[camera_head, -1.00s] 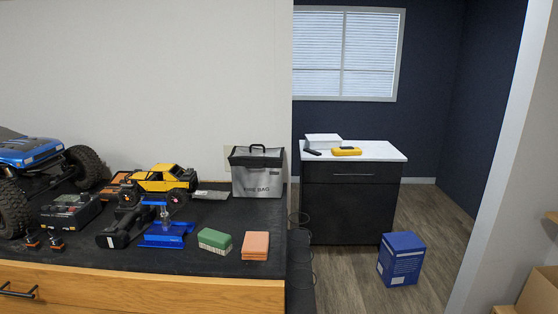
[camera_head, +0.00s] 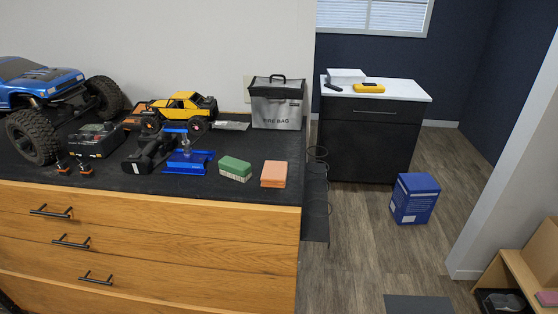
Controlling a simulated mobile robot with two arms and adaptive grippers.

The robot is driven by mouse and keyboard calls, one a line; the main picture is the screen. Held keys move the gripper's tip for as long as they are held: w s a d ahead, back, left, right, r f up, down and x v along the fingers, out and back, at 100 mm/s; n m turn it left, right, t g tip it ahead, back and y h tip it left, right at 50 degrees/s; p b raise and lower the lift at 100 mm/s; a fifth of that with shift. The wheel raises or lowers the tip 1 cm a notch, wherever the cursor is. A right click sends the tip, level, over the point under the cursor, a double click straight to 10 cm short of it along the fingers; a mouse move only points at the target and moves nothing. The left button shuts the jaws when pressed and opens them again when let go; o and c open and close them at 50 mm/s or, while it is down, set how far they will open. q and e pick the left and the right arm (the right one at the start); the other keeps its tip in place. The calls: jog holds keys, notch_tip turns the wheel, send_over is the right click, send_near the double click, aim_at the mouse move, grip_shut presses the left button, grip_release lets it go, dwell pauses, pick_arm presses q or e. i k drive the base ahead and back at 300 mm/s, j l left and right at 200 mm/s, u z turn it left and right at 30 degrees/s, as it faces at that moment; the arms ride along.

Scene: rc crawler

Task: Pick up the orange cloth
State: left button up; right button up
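The orange cloth (camera_head: 274,174) is a folded, salmon-orange stack lying flat near the front right corner of the black worktop. It stands apart from the green and white block to its left, and nothing covers it. Neither of my grippers shows in the head view.
A green and white block (camera_head: 235,169), a blue stand (camera_head: 188,160), a yellow crawler (camera_head: 180,110) and a grey fire bag (camera_head: 277,105) share the worktop (camera_head: 140,184). Wooden drawers with black handles (camera_head: 70,242) are below. A blue box (camera_head: 414,198) stands on the open floor at right.

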aim_at(274, 174)
jog(key=u, duration=1.15)
jog(key=i+z, duration=0.2)
jog(key=z, duration=0.15)
jog(key=i+z, duration=0.2)
jog(key=z, duration=0.15)
